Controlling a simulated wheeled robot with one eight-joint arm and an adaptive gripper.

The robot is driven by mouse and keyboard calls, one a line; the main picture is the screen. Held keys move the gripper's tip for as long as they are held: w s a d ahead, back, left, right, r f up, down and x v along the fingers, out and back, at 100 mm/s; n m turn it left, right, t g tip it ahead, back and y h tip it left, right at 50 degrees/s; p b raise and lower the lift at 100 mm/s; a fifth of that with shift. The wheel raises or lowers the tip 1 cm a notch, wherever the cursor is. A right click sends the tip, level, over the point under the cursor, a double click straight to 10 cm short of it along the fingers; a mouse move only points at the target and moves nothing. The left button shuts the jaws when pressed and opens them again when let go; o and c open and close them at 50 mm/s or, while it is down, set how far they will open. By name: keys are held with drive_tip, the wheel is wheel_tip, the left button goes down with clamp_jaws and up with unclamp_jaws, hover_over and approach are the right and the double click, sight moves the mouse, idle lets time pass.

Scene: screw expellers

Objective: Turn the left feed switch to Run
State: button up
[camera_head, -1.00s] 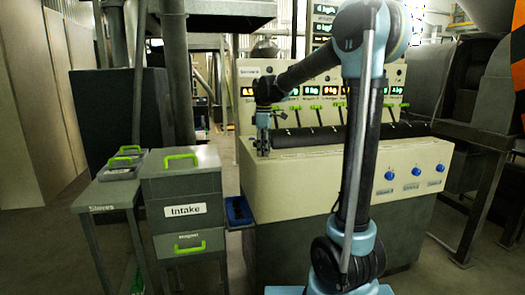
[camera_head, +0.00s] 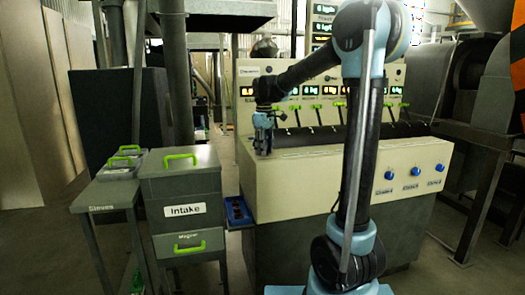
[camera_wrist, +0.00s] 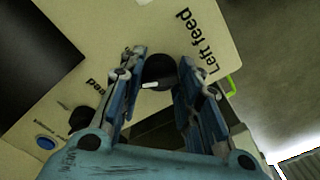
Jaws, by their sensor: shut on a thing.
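The left feed switch (camera_wrist: 157,70) is a round black knob with a white pointer mark, on the cream panel beside the printed words "Left feed" in the wrist view. My gripper (camera_wrist: 160,88) is shut on this knob, with one blue-grey finger on each side of it. The pointer mark points toward the left finger. No Run marking is readable. In the head view my gripper (camera_head: 264,152) points down at the left end of the cream machine (camera_head: 300,188); the knob is hidden there.
A second black knob (camera_wrist: 82,120) and a blue button (camera_wrist: 45,142) lie to the lower left in the wrist view. In the head view, the Intake box (camera_head: 182,190) and a small blue tray (camera_head: 238,212) stand left of the machine. Green-handled levers (camera_head: 317,108) line its back.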

drive_tip(key=m, duration=0.6)
drive_tip(key=shift+m, duration=0.4)
idle(0.4)
drive_tip(key=o, duration=1.1)
drive_tip(key=shift+r, duration=0.1)
drive_tip(key=shift+r, duration=0.35)
wheel_tip(320, 180, up, 11)
drive_tip(key=shift+r, duration=0.1)
